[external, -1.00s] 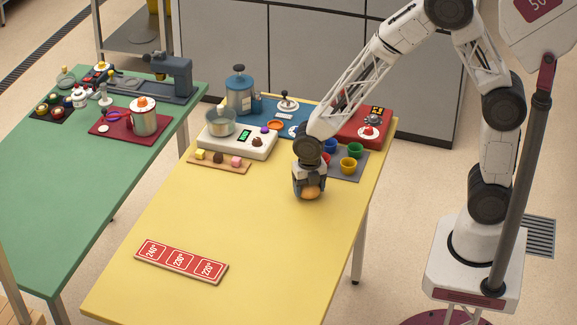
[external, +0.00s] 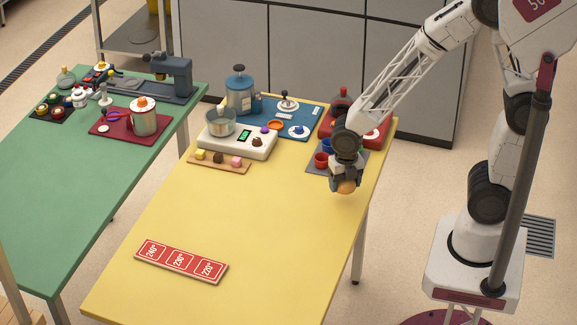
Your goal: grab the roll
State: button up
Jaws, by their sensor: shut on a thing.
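The roll (external: 347,187) is a small, rounded, orange-brown piece at the tip of my gripper (external: 346,181). My gripper is shut on it, and its lower part shows below the fingers. The gripper points down near the right edge of the yellow table (external: 240,225), just in front of the grey mat with cups. The roll seems to be held above the table, though the height is hard to tell from this view.
A grey mat (external: 315,168) with red and blue cups lies right behind my gripper, partly hidden. A white scale (external: 262,150), a wooden board with coloured cubes (external: 205,164) and a blue mat (external: 308,118) stand further back. A red temperature sign (external: 180,261) lies in front. The table's middle is clear.

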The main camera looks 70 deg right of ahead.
jog(key=shift+s+d+r, duration=0.15)
jog(key=shift+s, duration=1.1)
jog(key=shift+s+d+r, duration=0.1)
jog(key=shift+s+d, duration=0.05)
jog(key=shift+s, duration=1.1)
